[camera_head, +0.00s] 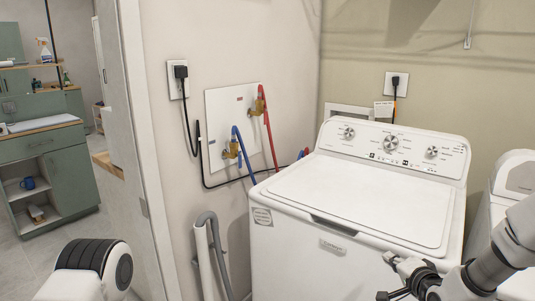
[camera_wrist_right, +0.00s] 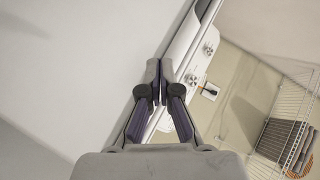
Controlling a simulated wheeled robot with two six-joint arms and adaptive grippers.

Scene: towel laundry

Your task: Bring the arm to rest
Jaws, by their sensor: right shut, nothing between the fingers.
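My right gripper (camera_head: 392,277) is at the lower right of the head view, in front of the washing machine's front right part. In the right wrist view its two fingers (camera_wrist_right: 161,80) are together at the tips, with nothing held between them. The white washing machine (camera_head: 350,205) has its lid closed and stands in the middle right of the head view. Part of a white machine with knobs shows beyond the fingers in the right wrist view. My left gripper is not in either view.
A second white machine (camera_head: 518,175) stands at the right edge. Blue and red hoses (camera_head: 268,125) and a grey drain hose (camera_head: 213,240) run at the left wall. A doorway at left shows green cabinets (camera_head: 48,165). A wire rack (camera_wrist_right: 295,115) holds folded brownish cloth.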

